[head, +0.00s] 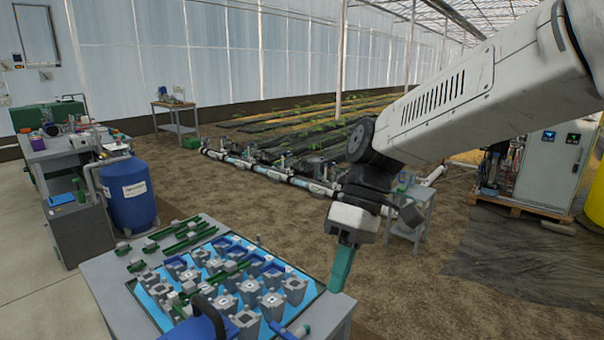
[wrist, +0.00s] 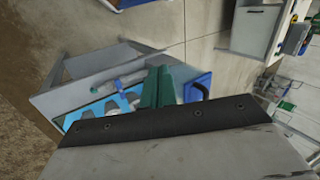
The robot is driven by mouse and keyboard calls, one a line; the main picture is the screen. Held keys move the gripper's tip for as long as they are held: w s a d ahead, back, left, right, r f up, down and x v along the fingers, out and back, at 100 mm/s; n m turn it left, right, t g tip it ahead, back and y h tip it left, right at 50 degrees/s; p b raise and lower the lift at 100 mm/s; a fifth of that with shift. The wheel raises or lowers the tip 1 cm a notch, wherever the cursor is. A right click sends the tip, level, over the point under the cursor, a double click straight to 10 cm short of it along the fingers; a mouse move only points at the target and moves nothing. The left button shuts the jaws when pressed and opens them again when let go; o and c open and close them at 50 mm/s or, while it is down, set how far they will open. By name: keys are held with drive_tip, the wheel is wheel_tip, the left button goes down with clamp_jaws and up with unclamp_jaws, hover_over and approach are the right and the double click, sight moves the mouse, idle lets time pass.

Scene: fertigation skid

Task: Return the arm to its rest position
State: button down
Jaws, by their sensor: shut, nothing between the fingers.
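My gripper (head: 341,270) hangs from the arm at the centre right of the head view, with its green fingers pointing down. The fingers are shut with nothing between them. They are near the right edge of the grey table (head: 110,285), which holds a blue tray (head: 140,299) of grey fittings; I cannot tell the exact height. In the wrist view the green fingers (wrist: 157,88) show in front of the table, and the blue tray (wrist: 85,112) is partly hidden behind my gripper.
A blue drum (head: 128,195) stands beside a cluttered workbench (head: 65,150) at left. A small grey table (head: 415,215) stands behind my gripper. A control cabinet (head: 548,168) is at right. Bare soil lies between, with pipework (head: 285,178) across the back.

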drive_tip(key=s+d+m+t+h, duration=0.1)
drive_tip(key=s+d+m+t, duration=0.2)
drive_tip(key=d, duration=0.7)
drive_tip(key=s+d+m+t+h, duration=0.2)
drive_tip(key=s+d+m+t, duration=0.1)
drive_tip(key=s+d+m, duration=0.5)
drive_tip(key=s+d, duration=0.3)
drive_tip(key=shift+t+h, duration=0.3)
